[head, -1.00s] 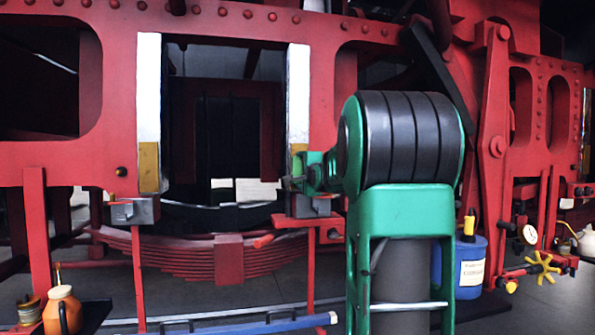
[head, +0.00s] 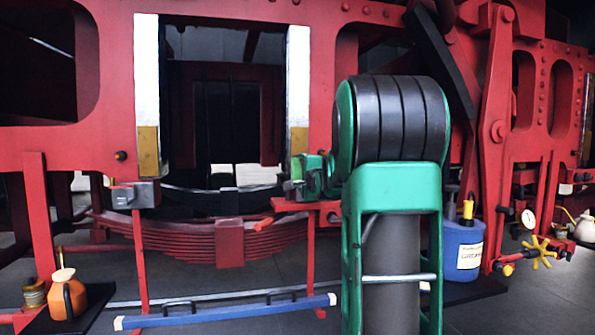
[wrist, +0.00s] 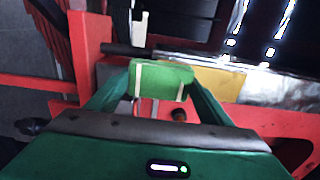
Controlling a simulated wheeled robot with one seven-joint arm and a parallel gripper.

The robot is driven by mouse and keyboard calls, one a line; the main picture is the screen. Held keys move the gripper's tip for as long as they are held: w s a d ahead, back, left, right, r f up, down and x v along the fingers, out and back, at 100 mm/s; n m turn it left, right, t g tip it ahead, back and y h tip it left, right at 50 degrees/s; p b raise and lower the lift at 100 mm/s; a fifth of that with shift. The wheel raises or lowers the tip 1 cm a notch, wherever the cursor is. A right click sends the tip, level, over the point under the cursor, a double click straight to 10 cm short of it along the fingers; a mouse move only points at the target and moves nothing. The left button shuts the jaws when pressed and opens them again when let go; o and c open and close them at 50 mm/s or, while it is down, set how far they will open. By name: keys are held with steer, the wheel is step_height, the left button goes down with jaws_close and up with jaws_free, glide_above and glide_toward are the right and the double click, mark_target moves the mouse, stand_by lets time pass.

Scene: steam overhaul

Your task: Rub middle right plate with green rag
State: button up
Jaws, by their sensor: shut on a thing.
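The middle right plate (head: 298,75) is an upright pale metallic strip with a yellow lower end, on the right side of the dark opening in the red frame. In the wrist view its yellow part (wrist: 220,82) and silvery part (wrist: 285,97) lie just beyond my fingers. My gripper (wrist: 160,82) is shut on the green rag (wrist: 158,76), a folded green piece between the fingertips. In the head view my gripper (head: 299,178) is at the plate's lower end, partly hidden by my arm. I cannot tell whether the rag touches the plate.
A matching left plate (head: 147,75) borders the opening's other side. A grey block (head: 145,193) sits below it. A leaf spring (head: 180,236) hangs beneath. An orange jug (head: 66,296) stands lower left, a blue canister (head: 461,250) right. A blue bar (head: 220,312) crosses the front.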

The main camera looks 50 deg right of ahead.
steer(key=shift+f, duration=0.4)
steer(key=shift+v, duration=2.95)
steer(key=shift+s+r, duration=0.1)
steer(key=shift+v, duration=1.45)
